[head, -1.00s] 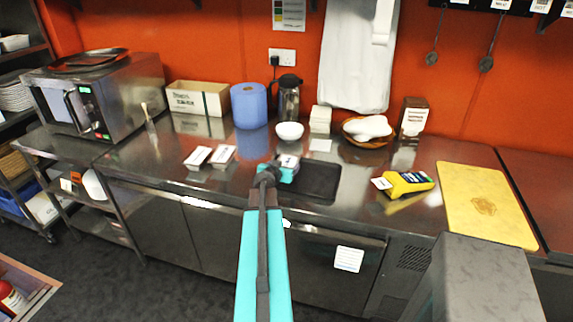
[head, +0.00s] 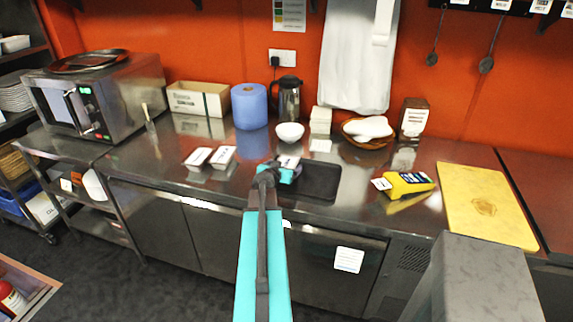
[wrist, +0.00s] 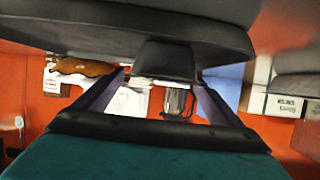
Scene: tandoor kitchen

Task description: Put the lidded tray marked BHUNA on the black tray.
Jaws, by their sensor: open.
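The black tray (head: 318,182) lies flat on the steel counter. A small lidded tray with a white top (head: 289,162) is at the black tray's left end, partly hidden behind my gripper (head: 276,171). I cannot read its marking or tell whether it rests fully on the black tray. Two similar white-topped lidded trays, a left one (head: 198,158) and a right one (head: 222,157), stand further left; their labels are too small to read. In the wrist view my gripper (wrist: 158,100) is open, its fingers apart. A large dark shape covers the top of that view.
A white bowl (head: 290,132), a blue roll (head: 249,106) and a steel jug (head: 289,98) stand behind. A yellow bottle (head: 408,184) lies right of the black tray, before a yellow board (head: 485,206).

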